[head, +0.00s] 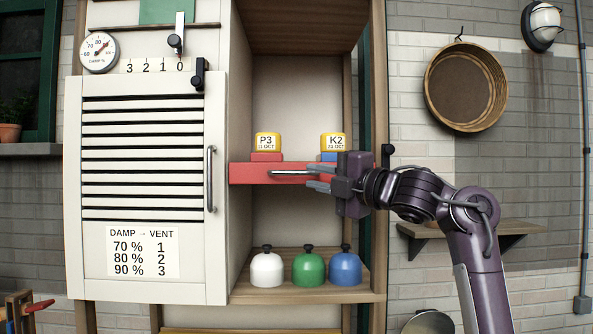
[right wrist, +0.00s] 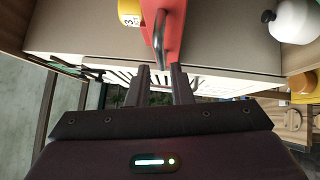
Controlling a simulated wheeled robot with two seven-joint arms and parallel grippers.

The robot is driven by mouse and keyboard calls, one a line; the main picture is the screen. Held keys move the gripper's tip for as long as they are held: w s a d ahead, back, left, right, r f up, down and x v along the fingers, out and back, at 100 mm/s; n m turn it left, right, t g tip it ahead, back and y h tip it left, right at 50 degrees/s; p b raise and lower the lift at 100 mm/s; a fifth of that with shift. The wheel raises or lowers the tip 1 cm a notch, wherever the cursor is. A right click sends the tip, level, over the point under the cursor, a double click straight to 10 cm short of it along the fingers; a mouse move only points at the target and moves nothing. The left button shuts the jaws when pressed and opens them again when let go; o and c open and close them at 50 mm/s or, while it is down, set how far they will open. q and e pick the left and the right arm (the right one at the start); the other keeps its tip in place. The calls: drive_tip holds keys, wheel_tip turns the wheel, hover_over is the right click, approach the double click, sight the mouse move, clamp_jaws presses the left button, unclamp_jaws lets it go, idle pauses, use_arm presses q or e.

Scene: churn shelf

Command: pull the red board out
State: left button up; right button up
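The red board (head: 242,174) lies across the middle of the cupboard's open bay, with a metal bar handle (head: 290,173) on its front edge. A yellow-topped piece marked P3 (head: 268,142) on a red base stands on its left. A yellow-topped piece marked K2 (head: 333,141) on a blue base stands on its right. My right gripper (head: 318,178) is open in front of the board's right half, fingers pointing at the handle. In the right wrist view the handle (right wrist: 160,40) lies just ahead of the gap between the fingertips (right wrist: 162,72); contact is unclear. My left gripper is out of view.
White (head: 267,269), green (head: 308,268) and blue (head: 345,268) domed weights stand on the lower shelf (head: 300,295). A slatted door (head: 140,200) is shut at the left. A sieve (head: 466,87) hangs on the right wall above a small wooden shelf (head: 510,228).

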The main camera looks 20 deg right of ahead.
sight(298, 173)
drive_tip(key=p+x, duration=0.2)
drive_tip(key=x, duration=0.4)
drive_tip(key=shift+a+p, duration=0.1)
drive_tip(key=shift+p, duration=0.25)
drive_tip(key=shift+w, duration=0.15)
drive_tip(key=shift+c, duration=0.4)
clamp_jaws()
